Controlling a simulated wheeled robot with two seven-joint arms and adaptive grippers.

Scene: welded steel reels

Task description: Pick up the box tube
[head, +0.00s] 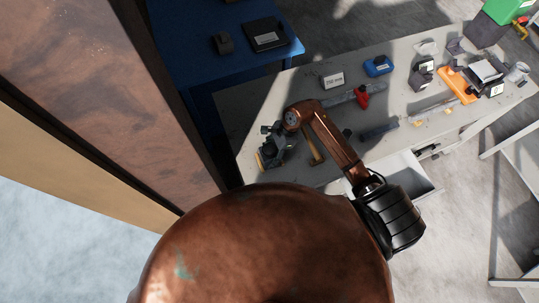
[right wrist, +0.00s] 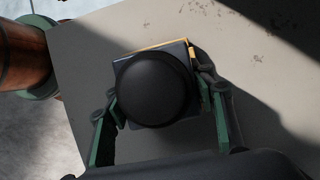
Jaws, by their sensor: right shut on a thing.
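My right gripper (head: 271,150) is over the left end of the grey workbench (head: 310,175). In the right wrist view the gripper (right wrist: 160,105) has its green-edged fingers on either side of a dark, square-edged thing (right wrist: 133,65) with an orange edge, and is shut on it. A round black part covers its middle, so I cannot tell if it is the box tube, or if it touches the bench. A dark blue-grey bar (head: 380,131) and a longer grey bar (head: 340,97) lie farther right on the bench. My left gripper is not in view.
A hammer-like tool with a yellow handle (head: 314,151) lies close to the right gripper. A red clamp (head: 363,97), a white sign (head: 332,81), a blue case (head: 378,66) and an orange tool (head: 457,85) are on the bench. A blue table (head: 190,75) stands behind. An open drawer (head: 408,170) juts out in front.

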